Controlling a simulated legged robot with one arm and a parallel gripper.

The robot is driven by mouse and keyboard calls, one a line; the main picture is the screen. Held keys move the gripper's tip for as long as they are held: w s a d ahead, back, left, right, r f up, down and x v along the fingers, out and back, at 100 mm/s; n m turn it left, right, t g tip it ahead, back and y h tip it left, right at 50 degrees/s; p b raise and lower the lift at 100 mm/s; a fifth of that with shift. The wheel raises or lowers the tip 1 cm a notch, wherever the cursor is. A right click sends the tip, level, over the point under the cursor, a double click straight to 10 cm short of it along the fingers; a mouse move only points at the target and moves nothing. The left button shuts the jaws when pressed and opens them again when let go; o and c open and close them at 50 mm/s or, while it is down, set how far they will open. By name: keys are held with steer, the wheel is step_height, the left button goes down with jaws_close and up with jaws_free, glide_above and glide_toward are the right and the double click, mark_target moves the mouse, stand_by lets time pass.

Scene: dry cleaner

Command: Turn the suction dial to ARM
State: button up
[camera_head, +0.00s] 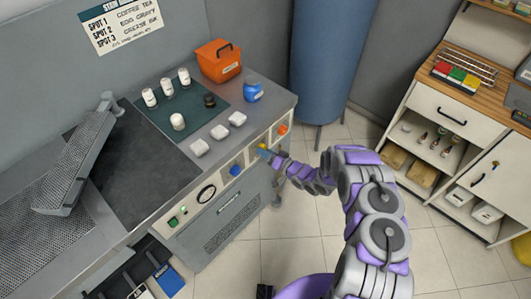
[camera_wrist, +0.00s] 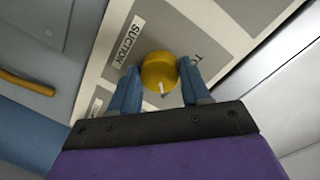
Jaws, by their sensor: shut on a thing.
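The yellow suction dial (camera_wrist: 157,68) sits on the light front panel in the wrist view, beside a label reading SUCTION (camera_wrist: 126,43). A short white mark shows on the dial near its lower edge. My gripper (camera_wrist: 160,76) has its two blue fingers on either side of the dial, shut on it. Another label by the right finger is mostly hidden, and no ARM marking is readable. In the head view my gripper (camera_head: 267,152) is at the front panel of the grey spotting table, and a little of the yellow dial (camera_head: 262,147) shows there.
The same panel carries a blue knob (camera_head: 235,170), an orange knob (camera_head: 282,129), a round gauge (camera_head: 206,193) and a green switch (camera_head: 173,222). Bottles and an orange box (camera_head: 218,62) stand on the tabletop. Open tiled floor lies right, before a wooden-topped cabinet (camera_head: 455,125).

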steer(key=shift+w+d, duration=0.15)
steer(key=o, duration=1.1)
steer(key=shift+c, duration=0.2)
steer(key=p+v, duration=0.1)
steer(key=v, duration=1.6)
steer(key=shift+d, duration=0.2)
